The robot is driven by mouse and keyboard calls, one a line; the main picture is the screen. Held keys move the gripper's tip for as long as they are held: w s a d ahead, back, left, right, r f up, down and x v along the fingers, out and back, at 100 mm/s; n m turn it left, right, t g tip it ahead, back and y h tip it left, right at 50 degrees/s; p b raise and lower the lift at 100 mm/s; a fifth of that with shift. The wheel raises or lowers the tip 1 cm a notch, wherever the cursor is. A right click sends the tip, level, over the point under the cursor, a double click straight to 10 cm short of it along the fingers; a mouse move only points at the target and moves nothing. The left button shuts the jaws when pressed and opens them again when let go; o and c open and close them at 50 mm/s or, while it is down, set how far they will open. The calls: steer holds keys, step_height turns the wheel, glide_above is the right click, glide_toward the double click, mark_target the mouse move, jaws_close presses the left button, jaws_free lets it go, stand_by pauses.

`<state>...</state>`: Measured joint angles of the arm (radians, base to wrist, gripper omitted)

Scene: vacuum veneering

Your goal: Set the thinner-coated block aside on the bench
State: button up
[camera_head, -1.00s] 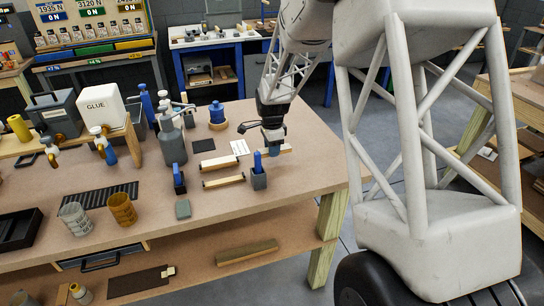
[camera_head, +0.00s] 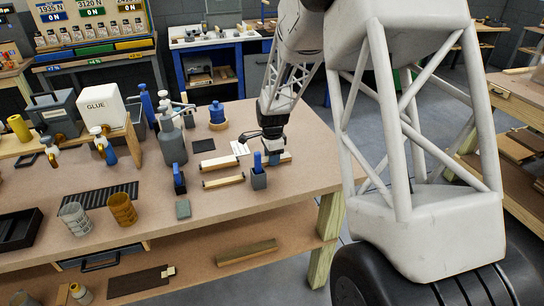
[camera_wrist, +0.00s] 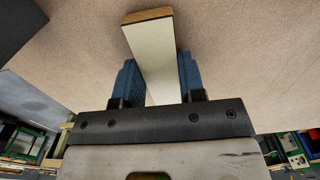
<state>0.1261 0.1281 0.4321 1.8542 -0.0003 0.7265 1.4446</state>
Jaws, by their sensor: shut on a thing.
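My gripper (camera_head: 272,155) is over the right part of the bench (camera_head: 305,170), near its right edge. In the wrist view my gripper (camera_wrist: 160,80) has its blue fingers on both sides of a long block (camera_wrist: 150,45) with a pale cream face and a bare brown wood end. The block shows partly in the head view (camera_head: 286,157), with the gripper hiding the rest. I cannot tell whether it touches the bench. Two similar pale-faced wooden blocks lie to the left, one farther back (camera_head: 219,162) and one nearer (camera_head: 223,181). Coat thickness cannot be judged here.
A grey holder with a blue-handled tool (camera_head: 258,178) stands just in front of my gripper. A white sheet (camera_head: 240,147) lies behind left, with a blue-topped jar (camera_head: 217,115) beyond. A grey bottle (camera_head: 172,143) stands farther left. Bare bench lies right of the holder.

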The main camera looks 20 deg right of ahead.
steer(key=o, duration=0.9)
step_height(320, 180, up, 12)
stand_by(0.4)
steer(key=shift+r, duration=0.1)
stand_by(0.3)
steer(key=shift+s+r, duration=0.1)
